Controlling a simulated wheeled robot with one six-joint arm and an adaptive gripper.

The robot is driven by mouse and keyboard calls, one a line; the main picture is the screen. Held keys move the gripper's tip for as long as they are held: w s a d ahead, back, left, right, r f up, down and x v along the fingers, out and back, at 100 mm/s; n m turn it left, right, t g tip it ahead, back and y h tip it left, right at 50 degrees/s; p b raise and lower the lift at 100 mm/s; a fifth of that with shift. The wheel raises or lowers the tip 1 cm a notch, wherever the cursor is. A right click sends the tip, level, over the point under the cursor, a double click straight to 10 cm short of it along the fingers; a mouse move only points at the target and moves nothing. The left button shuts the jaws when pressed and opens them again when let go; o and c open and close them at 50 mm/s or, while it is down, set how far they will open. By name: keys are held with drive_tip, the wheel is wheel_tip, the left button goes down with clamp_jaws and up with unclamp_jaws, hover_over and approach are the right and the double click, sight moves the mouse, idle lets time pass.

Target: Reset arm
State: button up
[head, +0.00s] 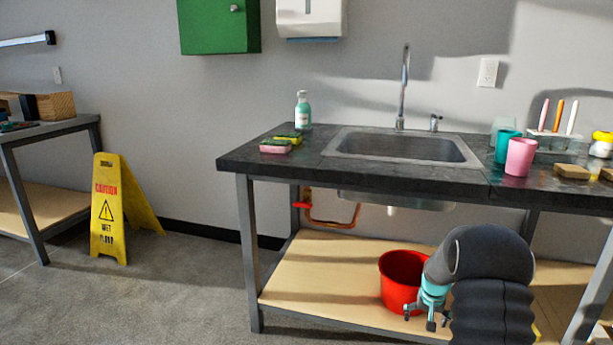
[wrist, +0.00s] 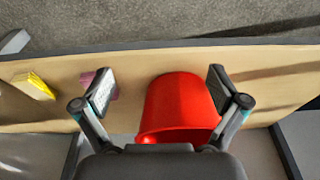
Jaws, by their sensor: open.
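My gripper (head: 428,318) is low at the right side of a red bucket (head: 398,280) on the lower shelf of the sink table. My own arm hides part of that shelf in the head view. In the wrist view my gripper (wrist: 160,84) is open, its two fingers spread wide. The red bucket (wrist: 180,100) shows between the fingers there, nearer the right one. Nothing is held. I cannot tell whether the fingers touch the bucket.
A yellow block (wrist: 36,86) and a pink thing (wrist: 87,77), partly behind the left finger, lie on the shelf (head: 310,270). The dark counter (head: 250,160) with the sink (head: 400,147) is above. A yellow caution sign (head: 110,210) stands left on open floor.

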drive_tip(key=s+a+r+n+t+p, duration=0.1)
drive_tip(key=s+a+r, duration=0.5)
drive_tip(key=s+r, duration=0.4)
drive_tip(key=s+a+r+n+t+p, duration=0.1)
drive_tip(key=s+a+r, duration=0.6)
drive_tip(key=s+r, duration=0.4)
drive_tip(key=s+a+r+n+t+p, duration=0.1)
drive_tip(key=s+a+r, duration=0.5)
drive_tip(key=s, duration=1.2)
drive_tip(key=shift+s+a+r+y, duration=0.3)
drive_tip(key=shift+r+y, duration=0.1)
drive_tip(key=shift+r, duration=1.8)
